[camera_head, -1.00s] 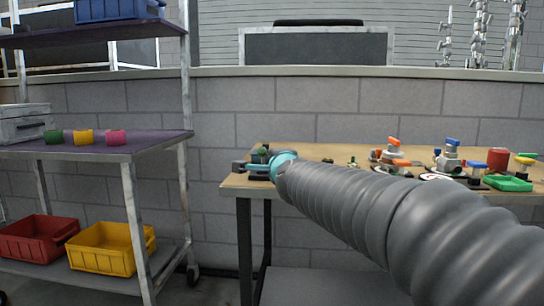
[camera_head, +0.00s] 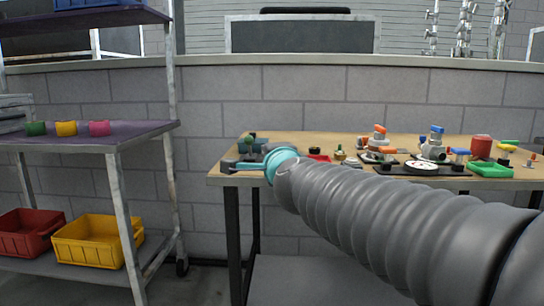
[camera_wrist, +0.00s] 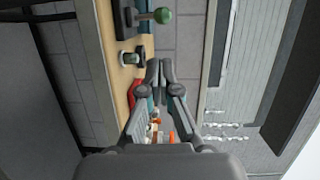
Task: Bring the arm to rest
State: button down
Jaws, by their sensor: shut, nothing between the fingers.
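My arm reaches in from the lower right of the head view, wrapped in a grey ribbed sleeve with a teal ring near its end. My gripper (camera_head: 229,166) shows beyond the ring, at the left end of the wooden-topped table (camera_head: 222,181). In the wrist view my gripper (camera_wrist: 166,75) has its two dark fingers together, with nothing held between them. Whether it touches the table cannot be told.
Valves and small parts stand on the table, among them a green tray (camera_head: 490,170), a red cylinder (camera_head: 481,146) and a round gauge (camera_head: 421,167). A shelf rack (camera_head: 125,205) at left carries a yellow bin (camera_head: 98,242) and a red bin (camera_head: 27,236). A block wall (camera_head: 300,95) stands behind.

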jog(key=s+a+f+n+g+y+p, duration=0.1)
jog(key=s+f+n+g, duration=0.35)
jog(key=f+n, duration=0.2)
jog(key=s+a+f+n+g+y, duration=0.1)
jog(key=s+f+n+g, duration=0.2)
jog(key=s+f+n, duration=0.4)
jog(key=s+d+f+n+g+h+p, duration=0.3)
jog(key=s+d+f+g, duration=0.1)
jog(key=s+d+f, duration=0.5)
jog(key=s+d+r+m+h+p, duration=0.1)
jog(key=s+d+r+h+p, duration=0.2)
jog(key=s+d, duration=0.5)
jog(key=d+p, duration=0.1)
jog(key=d, duration=0.2)
jog(key=shift+s+d, duration=0.25)
jog(key=shift+s, duration=0.15)
